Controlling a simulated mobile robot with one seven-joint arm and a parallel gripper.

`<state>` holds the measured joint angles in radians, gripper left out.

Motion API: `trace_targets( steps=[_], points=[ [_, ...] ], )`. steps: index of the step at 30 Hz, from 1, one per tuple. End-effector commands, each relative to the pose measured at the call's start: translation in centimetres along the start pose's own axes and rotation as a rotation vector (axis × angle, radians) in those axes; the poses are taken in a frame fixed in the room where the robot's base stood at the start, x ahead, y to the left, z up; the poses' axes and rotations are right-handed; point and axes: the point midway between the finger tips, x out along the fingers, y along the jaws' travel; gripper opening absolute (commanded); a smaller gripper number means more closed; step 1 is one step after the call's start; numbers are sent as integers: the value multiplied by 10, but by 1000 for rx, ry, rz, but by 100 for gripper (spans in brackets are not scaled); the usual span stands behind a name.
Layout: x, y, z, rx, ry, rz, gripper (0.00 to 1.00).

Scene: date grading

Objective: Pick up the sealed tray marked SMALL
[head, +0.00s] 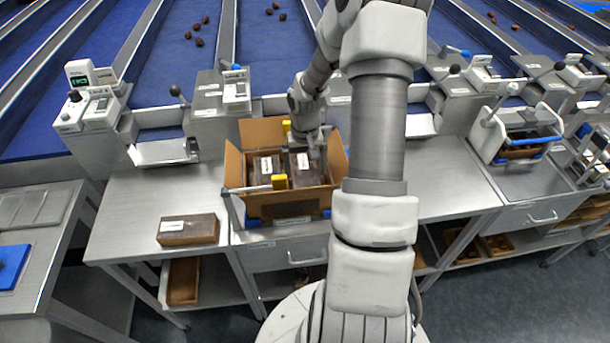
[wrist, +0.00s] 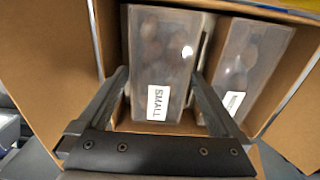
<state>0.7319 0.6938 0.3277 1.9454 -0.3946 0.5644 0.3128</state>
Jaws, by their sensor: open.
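The sealed tray marked SMALL (wrist: 163,60) is a clear-lidded box with dark contents and a white label. It lies in an open cardboard carton (head: 282,205) beside a second sealed tray (wrist: 250,62), whose label is not fully readable. My gripper (wrist: 160,88) is open, with one finger on each side of the SMALL tray's near part; I cannot tell whether they touch it. In the head view my gripper (head: 312,140) is over the right-hand tray (head: 303,168) in the carton, its fingers mostly hidden; labels there are too small to read.
Another labelled sealed tray (head: 188,230) lies on the steel bench left of the carton. The carton's raised flaps and walls surround the trays closely. Grading stations (head: 95,108) line the back.

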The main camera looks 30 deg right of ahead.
Motion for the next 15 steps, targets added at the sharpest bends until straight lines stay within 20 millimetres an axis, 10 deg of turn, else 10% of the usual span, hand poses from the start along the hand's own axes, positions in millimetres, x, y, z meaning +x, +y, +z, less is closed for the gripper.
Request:
trace_targets(
  steps=[15],
  points=[
    [-1, 0, 0, -1, 1, 0, 25]
  ],
)
